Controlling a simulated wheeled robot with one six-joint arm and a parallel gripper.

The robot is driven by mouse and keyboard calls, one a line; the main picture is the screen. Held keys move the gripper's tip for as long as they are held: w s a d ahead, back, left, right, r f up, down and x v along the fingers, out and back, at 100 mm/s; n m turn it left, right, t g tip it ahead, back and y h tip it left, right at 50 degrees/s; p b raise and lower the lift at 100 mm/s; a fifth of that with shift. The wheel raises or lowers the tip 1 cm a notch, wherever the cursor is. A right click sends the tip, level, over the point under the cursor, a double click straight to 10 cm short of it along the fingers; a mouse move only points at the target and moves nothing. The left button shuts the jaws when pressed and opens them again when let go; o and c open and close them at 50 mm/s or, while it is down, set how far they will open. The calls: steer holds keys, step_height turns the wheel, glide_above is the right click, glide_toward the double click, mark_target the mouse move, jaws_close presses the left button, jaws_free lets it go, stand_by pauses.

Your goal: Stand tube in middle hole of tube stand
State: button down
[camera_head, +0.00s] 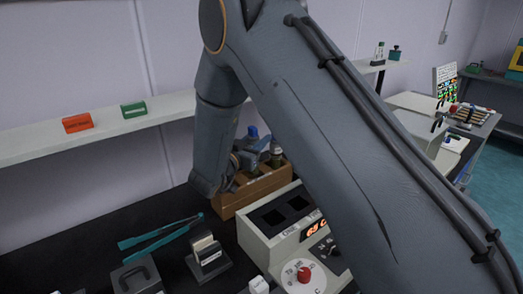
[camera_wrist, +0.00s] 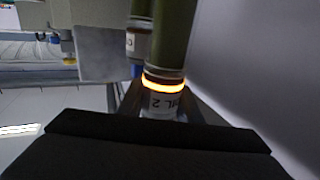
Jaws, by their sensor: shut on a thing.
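The wooden tube stand (camera_head: 250,197) is on the dark bench in the head view, beside my gripper (camera_head: 240,160). In the wrist view my gripper (camera_wrist: 160,108) is shut on a green tube (camera_wrist: 170,45) with a white label and a glowing orange band. A second green tube with a white label (camera_wrist: 138,43) is just behind it, with a blue part below. In the head view a blue cap (camera_head: 252,132) and a greenish tube (camera_head: 277,158) show above the stand. My arm hides part of this area. I cannot tell whether the held tube is in a hole.
A wall shelf (camera_head: 90,138) with small red and green boxes runs behind.

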steer(key=shift+f+p, duration=0.4)
steer(key=shift+f, duration=1.55)
steer(key=shift+f, duration=0.2)
steer(key=c, duration=1.3)
jaws_free()
steer(key=shift+r, duration=0.1)
steer(key=shift+r, duration=0.15)
steer(key=b+v, duration=0.2)
steer(key=v, duration=0.5)
steer(key=shift+s+a, duration=0.15)
